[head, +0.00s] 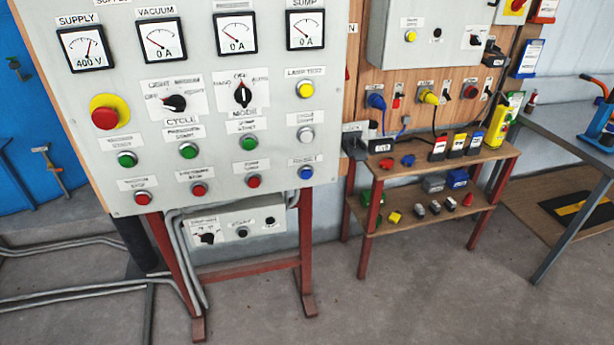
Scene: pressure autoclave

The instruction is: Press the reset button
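The control panel (222,120) stands upright on a red frame at the left of the head view. A blue push button (306,172) sits at its lower right, under a small label too blurred to read surely; by colour and place it may be the reset button. Beside it in the bottom row are red buttons, the nearest one (253,181) to its left. Above it is a white button (305,134), and higher a yellow one (306,90). Neither of my grippers is in view, and nothing covers the buttons.
A red-yellow emergency stop (105,117) is at the panel's left. A smaller control box (236,231) hangs below. To the right stand a two-tier shelf (440,155) with plugs and padlocks and a grey table (560,118). The floor (400,290) in front is clear.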

